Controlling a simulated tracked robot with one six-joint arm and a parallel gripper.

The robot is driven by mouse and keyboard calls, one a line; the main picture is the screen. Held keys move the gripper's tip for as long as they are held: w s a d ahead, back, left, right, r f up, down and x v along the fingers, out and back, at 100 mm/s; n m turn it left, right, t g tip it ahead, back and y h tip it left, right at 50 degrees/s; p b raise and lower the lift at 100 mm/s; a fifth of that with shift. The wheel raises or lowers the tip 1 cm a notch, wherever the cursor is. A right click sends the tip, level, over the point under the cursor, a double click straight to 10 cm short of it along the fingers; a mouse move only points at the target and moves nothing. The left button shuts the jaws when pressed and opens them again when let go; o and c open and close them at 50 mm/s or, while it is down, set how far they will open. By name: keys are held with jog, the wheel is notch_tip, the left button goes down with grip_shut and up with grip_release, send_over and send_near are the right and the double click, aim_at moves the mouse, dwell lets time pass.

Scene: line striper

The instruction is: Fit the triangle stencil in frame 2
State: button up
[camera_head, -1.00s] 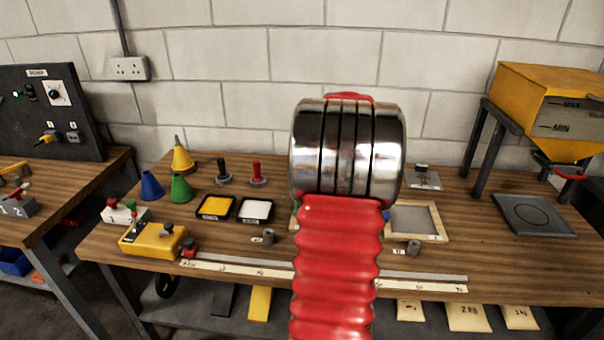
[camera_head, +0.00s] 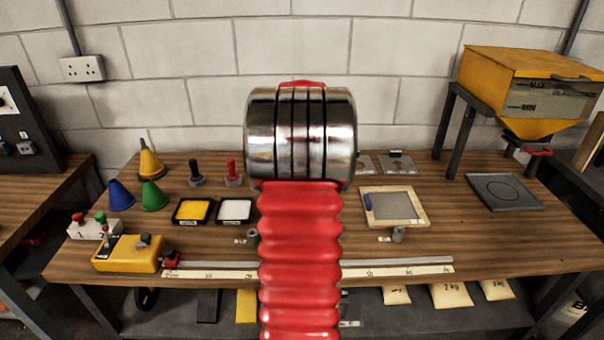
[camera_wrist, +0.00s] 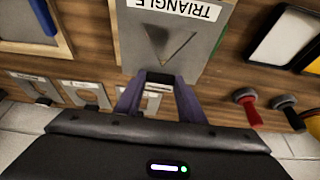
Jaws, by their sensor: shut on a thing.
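In the wrist view, my gripper (camera_wrist: 158,80) is shut on the end tab of the triangle stencil (camera_wrist: 188,62), a grey plate with a triangular cut-out and a label reading TRIANGLE. The plate is held above the wooden bench. A wood-edged frame with a grey panel and a blue piece on its left side (camera_head: 421,220) lies on the bench right of my arm; part of it shows at the upper left of the wrist view (camera_wrist: 60,52). I cannot read its number. In the head view my arm hides the gripper, the stencil and the bench behind.
Other stencil plates lie at the back of the bench (camera_head: 397,168). White and yellow trays (camera_head: 236,222), cones (camera_head: 152,197) and a yellow control box (camera_head: 126,255) are left of my arm. A yellow hopper (camera_head: 500,85) stands at right. A long ruler (camera_head: 410,270) lies along the front.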

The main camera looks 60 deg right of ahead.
jog(key=shift+f, duration=1.65)
jog(key=shift+f, duration=1.2)
dwell(1.6)
jog(key=o, duration=1.2)
jog(key=shift+c, duration=1.4)
jog(key=shift+s+a+r, duration=0.1)
jog(key=shift+r, duration=0.05)
jog(key=shift+v, duration=3.9)
